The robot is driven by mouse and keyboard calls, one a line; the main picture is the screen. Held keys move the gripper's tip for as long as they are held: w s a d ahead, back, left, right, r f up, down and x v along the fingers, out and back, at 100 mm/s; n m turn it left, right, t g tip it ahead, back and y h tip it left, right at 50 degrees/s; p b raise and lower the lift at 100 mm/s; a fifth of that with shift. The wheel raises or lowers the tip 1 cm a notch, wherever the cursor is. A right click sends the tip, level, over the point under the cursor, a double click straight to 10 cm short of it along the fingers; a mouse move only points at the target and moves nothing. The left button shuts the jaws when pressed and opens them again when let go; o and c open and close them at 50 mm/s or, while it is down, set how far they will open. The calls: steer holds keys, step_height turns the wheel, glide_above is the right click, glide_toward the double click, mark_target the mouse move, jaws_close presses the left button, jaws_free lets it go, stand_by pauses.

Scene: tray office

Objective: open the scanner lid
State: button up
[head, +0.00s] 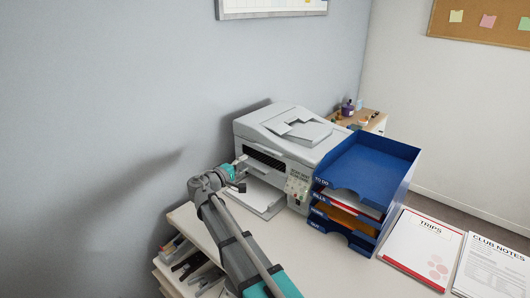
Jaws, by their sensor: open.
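The grey printer-scanner (268,160) stands on the white desk against the wall. Its scanner lid (278,122), the top part with a paper feeder on it, looks shut and flat. My gripper (240,180) is at the front left of the printer, below the lid's level, near the paper output opening. It is small in the picture and looks open with nothing in it. I cannot tell whether it touches the printer. My arm reaches up from the bottom of the picture.
A blue letter tray stack (385,163) stands close to the printer's right side. Two papers, "TRIPS" (415,240) and "CLUB NOTES" (495,262), lie at the right. The white desk (320,262) is bare in front. A shelf with folders (185,265) is at the lower left.

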mark_target(266, 150)
steer(key=x, duration=1.1)
steer(key=shift+w+d, duration=0.25)
steer(key=shift+w, duration=0.05)
jaws_close()
steer(key=shift+a, duration=0.2)
steer(key=shift+d, duration=0.15)
steer(key=shift+r, duration=0.1)
